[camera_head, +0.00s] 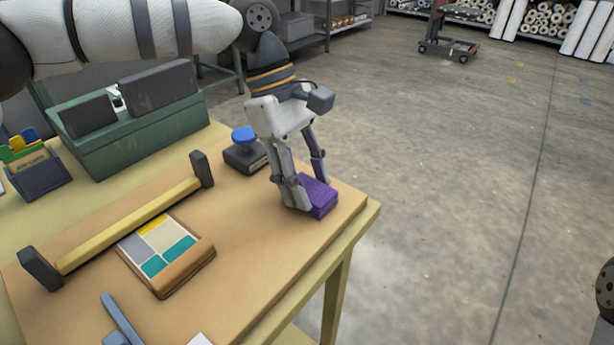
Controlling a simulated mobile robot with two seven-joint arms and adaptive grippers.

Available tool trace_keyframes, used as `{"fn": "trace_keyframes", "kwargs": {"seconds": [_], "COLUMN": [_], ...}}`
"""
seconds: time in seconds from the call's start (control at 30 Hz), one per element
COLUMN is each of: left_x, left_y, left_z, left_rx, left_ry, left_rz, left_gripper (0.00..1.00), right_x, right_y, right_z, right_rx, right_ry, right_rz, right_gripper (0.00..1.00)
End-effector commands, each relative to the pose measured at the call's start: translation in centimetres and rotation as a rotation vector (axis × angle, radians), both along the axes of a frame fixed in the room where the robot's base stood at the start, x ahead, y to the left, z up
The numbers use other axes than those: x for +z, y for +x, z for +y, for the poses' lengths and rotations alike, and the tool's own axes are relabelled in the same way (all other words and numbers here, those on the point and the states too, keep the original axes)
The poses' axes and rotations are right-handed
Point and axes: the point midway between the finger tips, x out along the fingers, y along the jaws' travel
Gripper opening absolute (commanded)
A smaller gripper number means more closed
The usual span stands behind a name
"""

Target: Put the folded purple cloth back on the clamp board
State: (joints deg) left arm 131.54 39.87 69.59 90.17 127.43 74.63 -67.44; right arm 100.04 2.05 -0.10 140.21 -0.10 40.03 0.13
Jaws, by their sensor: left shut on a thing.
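The folded purple cloth (322,194) is a small thick block at the right corner of the tan board (262,258) on the table. My left gripper (304,196) points down and is shut on the cloth, its fingers hiding part of it. I cannot tell whether the cloth rests on the board or hangs just above it. A yellow bar (130,225) with dark end blocks lies across the board, and I take this board to be the clamp board. My right gripper is out of view.
A dark block with a blue knob (244,135) stands close left of my left gripper. A colour sample card (163,250) lies on the board. A green case (135,135) and a small bin (37,176) stand behind. The table edge is just right of the cloth.

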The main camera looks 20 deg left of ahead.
Motion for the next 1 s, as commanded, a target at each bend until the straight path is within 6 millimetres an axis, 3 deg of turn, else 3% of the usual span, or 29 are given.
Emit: {"fn": "trace_keyframes", "kwargs": {"seconds": [0.03, 0.07, 0.13, 0.47, 0.57, 0.8, 1.0], "left_x": [-0.2, -0.2, -0.1, 0.2, 1.8, 7.9, 10.9], "left_y": [0.0, 0.0, 0.0, 0.0, 0.3, 1.2, 1.5], "left_z": [0.0, 0.0, 0.0, 0.0, 0.6, 2.9, 4.1], "left_rx": [0.001, 0.0, 0.0, 0.0, 0.004, 0.003, 0.0], "left_ry": [0.0, 0.0, 0.0, 0.0, 0.0, -0.001, 0.0], "left_rz": [0.001, 0.001, 0.001, -0.001, -0.004, -0.004, 0.0], "left_gripper": [0.19, 0.48, 0.61, 0.61, 0.61, 0.61, 0.61], "right_x": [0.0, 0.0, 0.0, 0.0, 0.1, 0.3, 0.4], "right_y": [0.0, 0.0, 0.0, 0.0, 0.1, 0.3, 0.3], "right_z": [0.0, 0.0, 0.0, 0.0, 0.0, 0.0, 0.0], "right_rx": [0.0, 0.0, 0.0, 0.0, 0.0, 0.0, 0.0], "right_ry": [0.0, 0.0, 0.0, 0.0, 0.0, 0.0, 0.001], "right_rz": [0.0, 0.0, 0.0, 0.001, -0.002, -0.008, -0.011], "right_gripper": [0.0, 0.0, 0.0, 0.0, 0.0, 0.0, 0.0]}}
